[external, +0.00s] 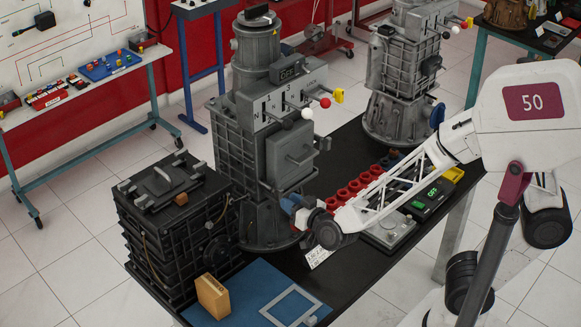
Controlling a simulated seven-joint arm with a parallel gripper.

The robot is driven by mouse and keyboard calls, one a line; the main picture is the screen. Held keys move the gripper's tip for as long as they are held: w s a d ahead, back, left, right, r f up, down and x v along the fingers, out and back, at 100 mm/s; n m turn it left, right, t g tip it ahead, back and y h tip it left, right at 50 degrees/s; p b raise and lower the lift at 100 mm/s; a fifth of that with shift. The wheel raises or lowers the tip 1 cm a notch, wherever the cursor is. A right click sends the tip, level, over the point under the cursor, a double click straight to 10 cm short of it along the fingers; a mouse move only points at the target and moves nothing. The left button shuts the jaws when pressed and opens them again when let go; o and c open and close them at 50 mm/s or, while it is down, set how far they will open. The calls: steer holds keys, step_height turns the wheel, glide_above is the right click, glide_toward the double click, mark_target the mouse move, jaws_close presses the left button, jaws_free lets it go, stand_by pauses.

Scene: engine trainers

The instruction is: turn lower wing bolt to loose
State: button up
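The grey engine trainer (262,120) stands upright on the black table, with a grey box-like door (290,158) on its front. A small dark fitting (325,144) sticks out at the door's right edge; it may be a wing bolt. I cannot pick out the lower wing bolt for certain; my arm's end may hide it. My gripper (293,205) is at the lower front of the trainer, below the door, close to its round base. A small blue part shows there. The fingers are too small and covered to tell if they are open or touching anything.
A black ribbed crate-like unit (175,225) stands left of the trainer. Red round parts (353,187) and a device with a green display (430,195) lie right. A second trainer (400,80) stands behind.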

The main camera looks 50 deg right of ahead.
steer(key=shift+s, duration=1.45)
steer(key=shift+w+d+r, duration=0.1)
steer(key=s+d+r+g, duration=0.3)
steer(key=s+d+g, duration=0.4)
steer(key=s+d, duration=0.3)
steer(key=s+d+r+n+g, duration=0.1)
steer(key=s+d+r+g, duration=0.2)
steer(key=s+d+g, duration=0.5)
steer(key=s+d, duration=0.2)
steer(key=d, duration=0.1)
steer(key=shift+s+d+r, duration=0.25)
steer(key=shift+d+r, duration=0.05)
steer(key=shift+d, duration=0.1)
stand_by(2.0)
